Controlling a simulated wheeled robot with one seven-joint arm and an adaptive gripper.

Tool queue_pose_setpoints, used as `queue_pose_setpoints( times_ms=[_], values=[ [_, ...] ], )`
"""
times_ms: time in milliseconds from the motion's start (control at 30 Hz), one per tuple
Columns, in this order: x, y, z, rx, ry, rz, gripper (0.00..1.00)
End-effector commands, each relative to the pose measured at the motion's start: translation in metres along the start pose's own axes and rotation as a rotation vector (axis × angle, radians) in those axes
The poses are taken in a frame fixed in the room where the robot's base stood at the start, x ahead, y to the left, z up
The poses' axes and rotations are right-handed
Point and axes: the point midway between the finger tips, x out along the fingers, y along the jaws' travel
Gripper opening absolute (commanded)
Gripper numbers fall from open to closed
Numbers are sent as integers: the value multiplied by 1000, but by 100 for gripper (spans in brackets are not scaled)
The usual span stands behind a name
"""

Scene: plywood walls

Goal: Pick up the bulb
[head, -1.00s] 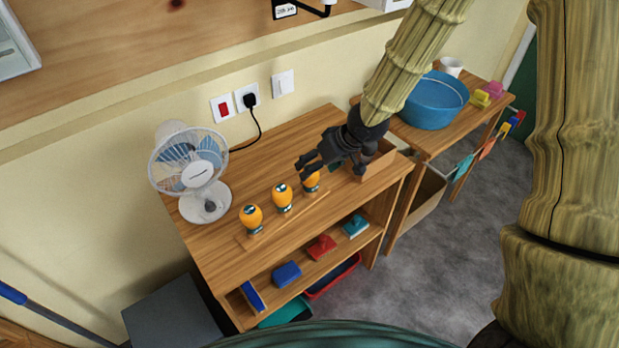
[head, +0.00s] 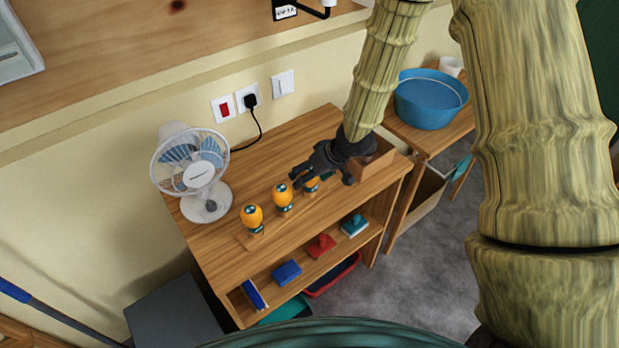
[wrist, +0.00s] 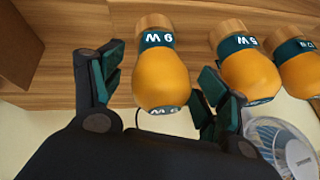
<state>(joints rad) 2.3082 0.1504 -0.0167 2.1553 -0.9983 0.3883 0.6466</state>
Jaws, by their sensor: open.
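Three orange bulbs with dark green bands stand in a row on a wooden strip on the shelf top. In the head view they are the left bulb (head: 252,216), the middle bulb (head: 283,196) and the right bulb (head: 312,184), which my gripper (head: 309,177) partly hides. In the wrist view that nearest bulb (wrist: 162,78), its label resembling "9 W", lies between the two spread fingers of my open gripper (wrist: 157,84). Gaps show on both sides. The other bulbs (wrist: 248,72) (wrist: 297,68) stand to the right, beyond the right finger.
A fan (head: 199,174) stands at the shelf's left end. A wooden box (head: 373,160) is on the top at the right, close to my gripper. A blue tub (head: 430,100) sits on the neighbouring table. Blocks such as a red one (head: 321,246) lie on the lower shelf.

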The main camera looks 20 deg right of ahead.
Motion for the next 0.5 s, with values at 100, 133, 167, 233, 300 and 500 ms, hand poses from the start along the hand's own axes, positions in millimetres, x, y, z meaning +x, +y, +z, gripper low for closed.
queue_pose_setpoints(
  times_ms=[100,133,167,233,300,500],
  values=[
    [0,0,0,0,0,0,75],
    [0,0,0,0,0,0,75],
    [0,0,0,0,0,0,69],
    [0,0,0,0,0,0,56],
    [0,0,0,0,0,0,44],
    [0,0,0,0,0,0,24]
  ],
)
